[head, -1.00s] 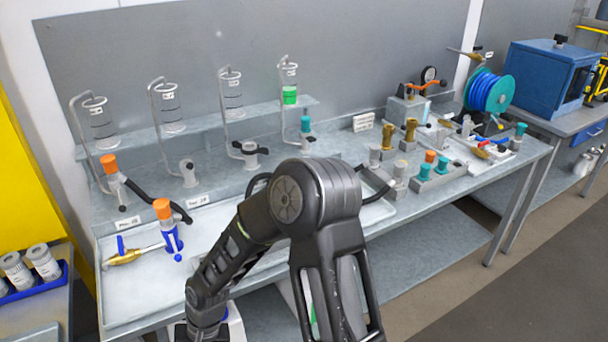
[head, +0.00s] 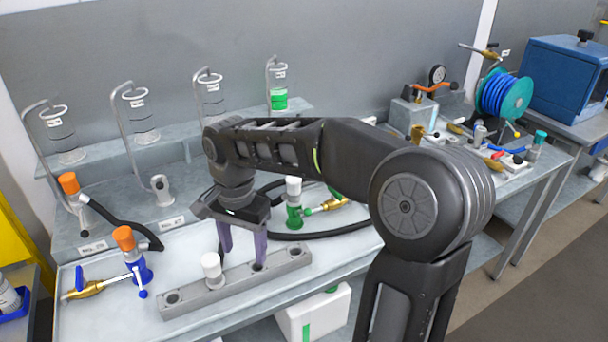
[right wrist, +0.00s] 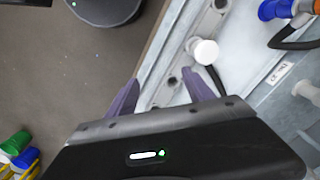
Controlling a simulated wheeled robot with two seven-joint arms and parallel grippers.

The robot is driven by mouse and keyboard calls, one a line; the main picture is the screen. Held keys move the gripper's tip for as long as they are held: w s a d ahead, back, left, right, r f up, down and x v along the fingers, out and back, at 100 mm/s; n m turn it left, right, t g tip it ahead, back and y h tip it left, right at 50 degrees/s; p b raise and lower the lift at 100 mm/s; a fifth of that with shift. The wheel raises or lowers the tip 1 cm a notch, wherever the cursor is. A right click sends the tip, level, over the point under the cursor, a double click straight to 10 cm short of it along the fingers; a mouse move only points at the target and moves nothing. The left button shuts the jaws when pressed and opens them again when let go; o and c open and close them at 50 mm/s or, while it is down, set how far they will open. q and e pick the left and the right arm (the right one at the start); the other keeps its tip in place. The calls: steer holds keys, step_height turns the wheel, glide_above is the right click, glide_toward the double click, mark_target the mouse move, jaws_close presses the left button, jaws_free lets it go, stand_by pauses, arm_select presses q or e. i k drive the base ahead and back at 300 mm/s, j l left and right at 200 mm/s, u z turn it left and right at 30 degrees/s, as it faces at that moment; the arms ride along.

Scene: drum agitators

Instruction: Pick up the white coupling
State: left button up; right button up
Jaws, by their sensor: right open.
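A white coupling (head: 212,268) stands upright in the grey rail with holes (head: 190,305), left of the rail's middle. It also shows in the right wrist view (right wrist: 204,52), seen from above. My right gripper (head: 243,254) has its purple fingers pointing down over the rail, just right of the coupling. The fingers are open and apart, with nothing seen between them (right wrist: 160,78). A second white-topped part (head: 293,188) sits on a green valve body behind the gripper. My left gripper is out of view.
A blue valve with an orange cap (head: 125,240) stands left on the tray. A black hose (head: 325,231) curves behind the gripper. A white box (head: 318,312) is below the bench's front edge. The tray between the blue valve and rail is clear.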

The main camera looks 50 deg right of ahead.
mark_target(294, 200)
steer(key=i+l, duration=0.15)
steer(key=l, duration=0.25)
steer(key=i+l, duration=0.1)
steer(key=l, duration=0.35)
steer(key=i+l, duration=0.15)
steer(key=l, duration=0.25)
